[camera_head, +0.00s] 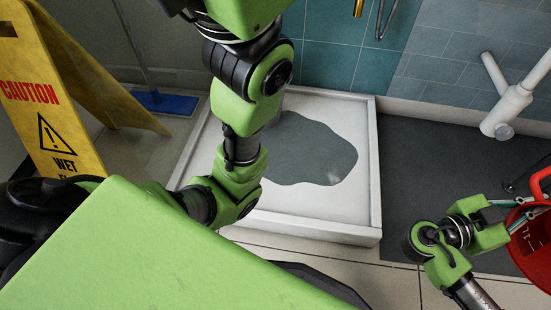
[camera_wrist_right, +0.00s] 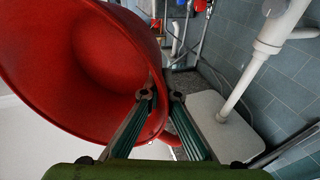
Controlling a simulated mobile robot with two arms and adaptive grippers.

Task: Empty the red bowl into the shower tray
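The red bowl (camera_head: 535,248) is at the right edge of the head view, partly cut off. In the right wrist view, the red bowl (camera_wrist_right: 85,65) is tilted, its smooth inside facing the camera; I see no contents in the part that shows. My right gripper (camera_head: 510,212) has its fingers (camera_wrist_right: 162,98) on either side of the bowl's rim, holding it. The white shower tray (camera_head: 310,228) is in the middle of the head view, left of the bowl and apart from it. A dark grey patch (camera_head: 310,150) lies on its floor. My left gripper is not visible.
A yellow caution sign (camera_head: 45,95) stands at the left, with a blue mop head (camera_head: 165,102) behind it. White pipes (camera_head: 510,100) stick out at the upper right. A dark floor area (camera_head: 430,170) lies between the tray and bowl. My green arm hides part of the tray.

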